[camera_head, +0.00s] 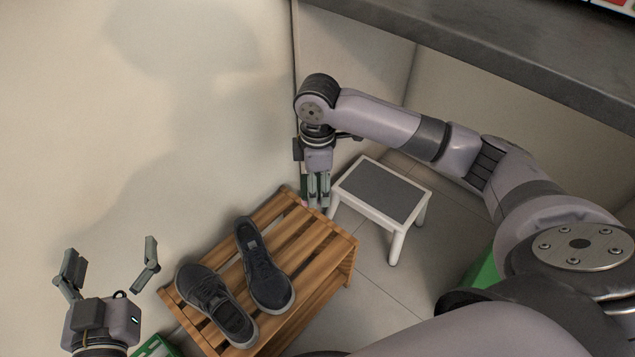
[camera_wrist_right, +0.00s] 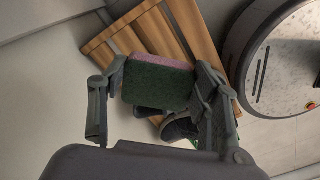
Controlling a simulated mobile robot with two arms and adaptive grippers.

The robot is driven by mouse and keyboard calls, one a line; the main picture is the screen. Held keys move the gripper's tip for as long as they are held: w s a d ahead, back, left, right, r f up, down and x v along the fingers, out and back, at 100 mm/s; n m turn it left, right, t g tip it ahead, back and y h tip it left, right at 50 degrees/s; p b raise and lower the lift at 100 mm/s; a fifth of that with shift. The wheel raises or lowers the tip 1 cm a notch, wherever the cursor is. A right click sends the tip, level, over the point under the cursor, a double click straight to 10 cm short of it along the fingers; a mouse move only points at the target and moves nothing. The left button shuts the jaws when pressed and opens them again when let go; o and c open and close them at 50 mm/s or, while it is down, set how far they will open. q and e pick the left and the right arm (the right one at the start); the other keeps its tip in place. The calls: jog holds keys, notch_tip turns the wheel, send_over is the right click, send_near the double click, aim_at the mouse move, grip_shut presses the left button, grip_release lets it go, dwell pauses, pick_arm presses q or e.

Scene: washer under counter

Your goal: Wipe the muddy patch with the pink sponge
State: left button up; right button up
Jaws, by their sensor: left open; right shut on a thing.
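The sponge (camera_wrist_right: 158,82) has a pink layer and a dark green layer. In the right wrist view it sits between the two fingers of my right gripper (camera_wrist_right: 160,78), which is shut on it. In the head view my right gripper (camera_head: 318,200) points down beside the far end of the wooden rack, close to the wall; the sponge is mostly hidden there. My left gripper (camera_head: 112,258) is open and empty at the lower left, apart from the rack. I cannot make out a muddy patch in either view.
A slatted wooden rack (camera_head: 313,228) holds a pair of dark shoes (camera_head: 262,268). A white step stool with a grey top (camera_head: 381,190) stands right of my right gripper. A dark counter edge (camera_head: 480,45) runs overhead. A round machine (camera_wrist_right: 283,70) shows in the wrist view.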

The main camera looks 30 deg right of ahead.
jog(key=shift+o, duration=0.9)
jog(key=c, duration=0.5)
jog(key=shift+r, duration=0.1)
